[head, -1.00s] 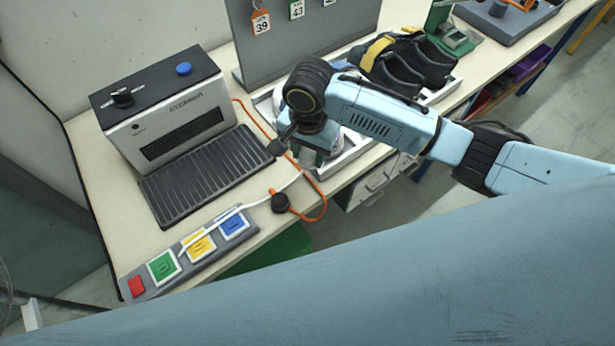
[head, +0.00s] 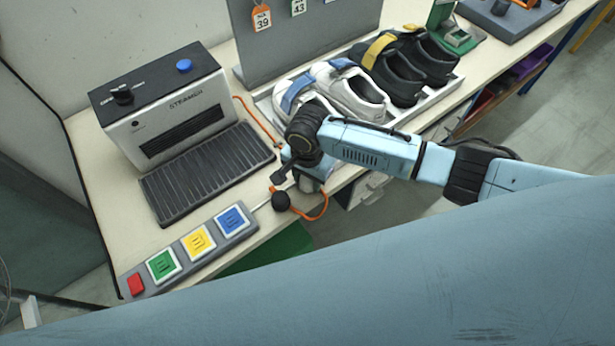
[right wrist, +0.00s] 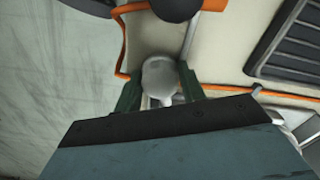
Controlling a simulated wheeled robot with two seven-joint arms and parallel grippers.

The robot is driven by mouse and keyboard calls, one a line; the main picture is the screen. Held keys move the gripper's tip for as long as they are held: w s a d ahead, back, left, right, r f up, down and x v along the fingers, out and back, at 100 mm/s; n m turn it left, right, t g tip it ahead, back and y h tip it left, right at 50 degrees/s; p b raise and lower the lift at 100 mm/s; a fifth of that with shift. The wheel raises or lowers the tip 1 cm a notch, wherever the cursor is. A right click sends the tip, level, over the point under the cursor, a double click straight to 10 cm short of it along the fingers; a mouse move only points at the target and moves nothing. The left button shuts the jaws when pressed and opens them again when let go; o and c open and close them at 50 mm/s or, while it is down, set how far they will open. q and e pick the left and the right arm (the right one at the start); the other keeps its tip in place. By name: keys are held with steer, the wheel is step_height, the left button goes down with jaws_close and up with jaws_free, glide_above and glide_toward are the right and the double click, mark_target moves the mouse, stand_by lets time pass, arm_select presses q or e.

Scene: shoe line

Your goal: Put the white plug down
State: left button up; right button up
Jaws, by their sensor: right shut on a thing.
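The white plug (right wrist: 159,76) sits between the two green fingers of my right gripper (right wrist: 160,88) in the right wrist view. The gripper is shut on it, low over or at the table's front edge; I cannot tell whether the plug touches the table. In the head view my wrist hides the plug, and a short length of white cord (head: 264,204) shows beside the power strip (head: 189,250). The strip has a red switch and green, yellow and blue sockets, all uncovered. My left gripper is not in view.
A black round plug (head: 281,201) on an orange cord lies close beside my right gripper. A steamer (head: 165,112) with a black ribbed plate (head: 207,173) stands at left. White shoes (head: 349,91) and black shoes (head: 405,72) sit in a tray behind my wrist.

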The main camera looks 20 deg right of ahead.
steer(key=shift+f, duration=0.1)
steer(key=o, duration=1.3)
step_height(320, 180, up, 12)
steer(key=p, duration=0.1)
steer(key=shift+p, duration=0.3)
